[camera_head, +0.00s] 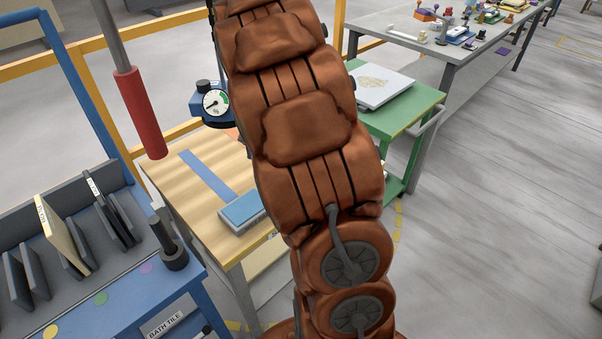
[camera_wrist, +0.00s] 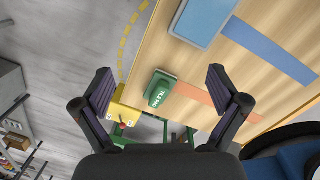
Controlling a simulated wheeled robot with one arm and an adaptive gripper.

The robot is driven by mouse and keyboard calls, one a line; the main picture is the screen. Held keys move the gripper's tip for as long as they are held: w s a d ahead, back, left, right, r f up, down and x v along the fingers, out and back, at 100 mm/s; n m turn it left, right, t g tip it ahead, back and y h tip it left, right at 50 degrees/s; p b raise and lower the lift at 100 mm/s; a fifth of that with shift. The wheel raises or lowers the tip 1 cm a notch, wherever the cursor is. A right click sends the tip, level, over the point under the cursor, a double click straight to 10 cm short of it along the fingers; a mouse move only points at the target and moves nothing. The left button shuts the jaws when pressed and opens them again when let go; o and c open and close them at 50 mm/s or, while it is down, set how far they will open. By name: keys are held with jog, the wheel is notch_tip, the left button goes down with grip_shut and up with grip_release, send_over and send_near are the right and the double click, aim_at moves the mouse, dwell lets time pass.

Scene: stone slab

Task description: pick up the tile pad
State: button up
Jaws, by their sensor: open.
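The tile pad is a small green block (camera_wrist: 160,88) with white lettering, on the light wooden tabletop (camera_wrist: 150,45) near its edge in the wrist view. My gripper (camera_wrist: 159,76) is open, with its two dark fingers spread to the left and right of the pad in that picture. Nothing is between the fingertips in their grip, and the pad appears beyond them. How far off it is I cannot tell exactly. In the head view my brown arm covers the middle, and both the pad and the gripper are hidden.
A blue box (camera_head: 242,208) and a blue strip (camera_head: 206,175) lie on the wooden table. A dial gauge (camera_head: 214,103) on a blue stand is at its back. A blue rack (camera_head: 110,290) with upright tiles is left; a green cart (camera_head: 412,110) carrying a white slab is right.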

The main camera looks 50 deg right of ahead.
jog(key=w+d+f+m, duration=0.1)
jog(key=w+d+f, duration=0.1)
jog(key=d, duration=0.3)
jog(key=w+d+f+m, duration=0.2)
jog(key=d+f, duration=0.3)
jog(key=d, duration=0.1)
jog(key=w+d+f+m+t+b, duration=0.1)
jog(key=d+f+m, duration=0.1)
jog(key=d, duration=0.3)
jog(key=shift+w+d+f+y, duration=0.1)
jog(key=shift+w+f+y, duration=0.1)
jog(key=shift+f, duration=0.25)
jog(key=shift+w+d+f+y, duration=0.1)
jog(key=shift+w+f+y, duration=0.1)
jog(key=shift+f, duration=0.25)
jog(key=shift+s+a+f+p, duration=0.15)
jog(key=shift+f+p, duration=0.3)
jog(key=shift+f, duration=0.85)
jog(key=shift+s+a+f+p, duration=0.15)
jog(key=shift+f+p, duration=0.3)
jog(key=shift+f, duration=0.85)
jog(key=shift+a+f+p, duration=0.15)
jog(key=shift+f+p, duration=0.3)
jog(key=shift+f, duration=0.85)
jog(key=shift+c, duration=0.4)
jog(key=c, duration=1.2)
notch_tip(320, 180, up, 10)
jog(key=b, duration=0.2)
jog(key=shift+b, duration=0.35)
